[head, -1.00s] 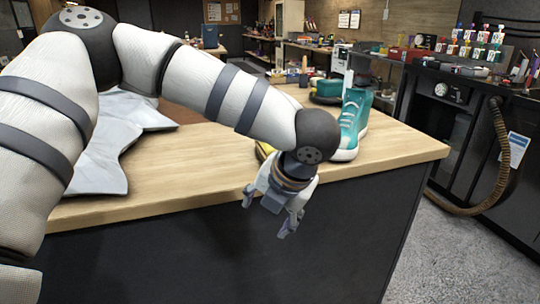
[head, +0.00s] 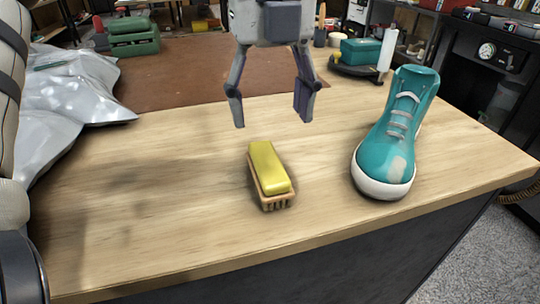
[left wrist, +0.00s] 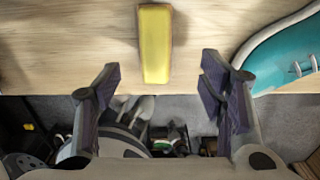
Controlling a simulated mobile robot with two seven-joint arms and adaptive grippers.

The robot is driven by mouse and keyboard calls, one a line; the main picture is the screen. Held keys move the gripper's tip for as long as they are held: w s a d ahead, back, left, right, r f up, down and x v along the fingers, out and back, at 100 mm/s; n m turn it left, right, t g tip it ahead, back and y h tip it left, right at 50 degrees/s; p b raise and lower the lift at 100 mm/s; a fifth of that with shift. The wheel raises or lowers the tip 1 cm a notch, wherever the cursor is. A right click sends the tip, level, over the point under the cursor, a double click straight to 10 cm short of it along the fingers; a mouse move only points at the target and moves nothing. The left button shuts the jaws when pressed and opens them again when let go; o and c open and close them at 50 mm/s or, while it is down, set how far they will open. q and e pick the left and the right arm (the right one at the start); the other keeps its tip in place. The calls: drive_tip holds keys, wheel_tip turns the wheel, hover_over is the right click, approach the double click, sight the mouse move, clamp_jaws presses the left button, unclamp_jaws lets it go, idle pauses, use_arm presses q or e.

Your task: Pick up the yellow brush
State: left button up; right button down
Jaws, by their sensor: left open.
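The yellow brush (head: 268,168) lies on the wooden workbench with its yellow back up and its bristles down. My left gripper (head: 270,115) is open and empty, above and behind the brush in the head view, fingers pointing down. In the left wrist view the brush (left wrist: 155,45) shows beyond the fingertips, about midway between the fingers (left wrist: 160,80), and not touching them. My right gripper is not in view.
A teal sneaker (head: 395,140) stands on the workbench (head: 150,200) to the right of the brush. A crumpled silver sheet (head: 75,85) lies at the left. A brown mat (head: 175,75) and teal box (head: 365,50) are behind. Bare wood surrounds the brush.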

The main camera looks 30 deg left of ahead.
sight(268, 160)
use_arm(q)
drive_tip(key=f, duration=0.3)
drive_tip(key=f+b, duration=0.1)
drive_tip(key=f, duration=0.3)
drive_tip(key=f+b, duration=0.1)
drive_tip(key=f, duration=0.2)
drive_tip(key=shift+s+f, duration=0.35)
drive_tip(key=shift+s, duration=0.05)
drive_tip(key=shift+r, duration=0.1)
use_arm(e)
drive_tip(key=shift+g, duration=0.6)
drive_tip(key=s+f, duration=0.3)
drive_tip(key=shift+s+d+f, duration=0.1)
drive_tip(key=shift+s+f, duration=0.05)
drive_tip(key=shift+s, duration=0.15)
use_arm(q)
drive_tip(key=c, duration=1.4)
